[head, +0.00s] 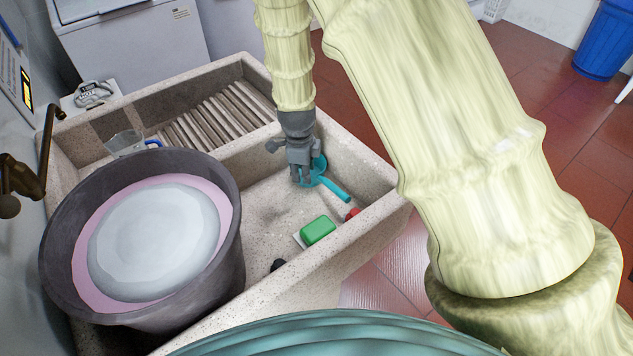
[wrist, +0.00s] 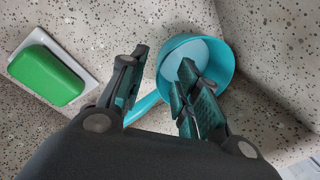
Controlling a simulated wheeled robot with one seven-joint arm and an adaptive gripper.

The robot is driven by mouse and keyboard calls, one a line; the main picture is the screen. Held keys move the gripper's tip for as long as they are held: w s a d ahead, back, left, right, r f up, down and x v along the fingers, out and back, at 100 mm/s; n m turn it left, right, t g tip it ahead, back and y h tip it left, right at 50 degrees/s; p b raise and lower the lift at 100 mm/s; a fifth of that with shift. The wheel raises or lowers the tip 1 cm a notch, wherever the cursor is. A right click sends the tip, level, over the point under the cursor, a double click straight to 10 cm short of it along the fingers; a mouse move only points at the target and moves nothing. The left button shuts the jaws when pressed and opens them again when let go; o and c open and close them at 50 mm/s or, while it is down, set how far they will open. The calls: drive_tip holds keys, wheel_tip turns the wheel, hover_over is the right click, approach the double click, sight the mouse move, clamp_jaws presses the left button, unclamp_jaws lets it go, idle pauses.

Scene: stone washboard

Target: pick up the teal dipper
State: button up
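The teal dipper (wrist: 221,57) is a round cup with a teal handle (wrist: 143,106). It sits in the stone basin, and in the head view its handle (head: 335,189) points to the lower right, with the cup partly hidden by my gripper. My gripper (head: 301,178) reaches down into the basin at the dipper. In the wrist view my gripper (wrist: 160,82) has its fingers spread apart. The right finger overlaps the cup's opening and the left finger is outside the cup, near the handle. I cannot tell whether either finger touches it.
A green soap bar (head: 318,230) on a white dish lies near the basin's front wall, beside a red item (head: 352,214). A large dark bucket (head: 226,250) stands at left. The ridged washboard (head: 215,122) is behind. The basin's right wall (head: 372,170) is close to the dipper.

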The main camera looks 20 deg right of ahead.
sight(306, 186)
drive_tip(key=shift+w+d+f+b, duration=0.1)
drive_tip(key=shift+w+f+b, duration=0.05)
drive_tip(key=shift+f+b, duration=0.75)
drive_tip(key=shift+w+d+f+b, duration=0.1)
drive_tip(key=shift+d+f+b, duration=0.05)
drive_tip(key=shift+f+b, duration=0.7)
drive_tip(key=shift+w+d+f+b, duration=0.1)
drive_tip(key=shift+w+f+b, duration=0.05)
drive_tip(key=shift+f+b, duration=0.7)
drive_tip(key=shift+r, duration=0.1)
drive_tip(key=shift+c, duration=0.2)
clamp_jaws()
